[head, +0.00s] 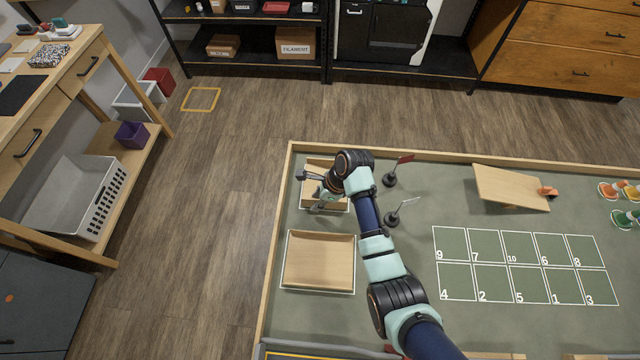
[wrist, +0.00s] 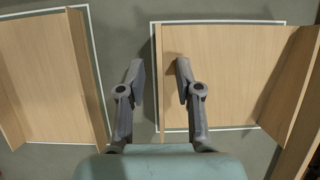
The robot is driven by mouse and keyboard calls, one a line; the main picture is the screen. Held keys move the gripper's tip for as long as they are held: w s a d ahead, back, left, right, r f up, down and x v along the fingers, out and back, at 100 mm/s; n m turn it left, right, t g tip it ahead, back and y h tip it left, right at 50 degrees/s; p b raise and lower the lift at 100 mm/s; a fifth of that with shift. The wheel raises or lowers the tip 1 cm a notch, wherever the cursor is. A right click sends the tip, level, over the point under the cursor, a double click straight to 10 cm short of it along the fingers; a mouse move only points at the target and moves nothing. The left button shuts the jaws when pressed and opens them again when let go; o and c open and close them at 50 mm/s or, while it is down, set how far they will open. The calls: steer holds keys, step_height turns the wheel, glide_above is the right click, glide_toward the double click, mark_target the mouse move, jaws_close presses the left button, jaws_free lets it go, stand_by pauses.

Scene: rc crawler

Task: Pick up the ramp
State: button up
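Two light wooden ramp-like pieces with raised edges sit in white outlines at the left of the green mat. My gripper (head: 313,190) is over the far wooden piece (head: 339,206) and partly hides it. The near wooden piece (head: 318,262) is fully in view. In the wrist view, my gripper (wrist: 158,78) is open, with its two fingers on either side of the thin raised edge of the right wooden piece (wrist: 235,75). A gap shows between the fingers and that edge. The left wooden piece (wrist: 40,75) lies apart from the fingers.
A tilted wooden board (head: 510,188) with an orange object at its end stands to the right. Two small flags on black bases (head: 390,180) (head: 392,218) stand just right of my arm. A wooden rim (head: 450,156) borders the mat. Numbered squares (head: 520,265) lie at right.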

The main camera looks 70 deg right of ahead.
steer(key=shift+f, duration=0.1)
jaws_close()
stand_by(0.4)
step_height(320, 180, up, 20)
steer(key=p, duration=0.5)
steer(key=shift+r+p, duration=0.2)
steer(key=shift+p, duration=0.2)
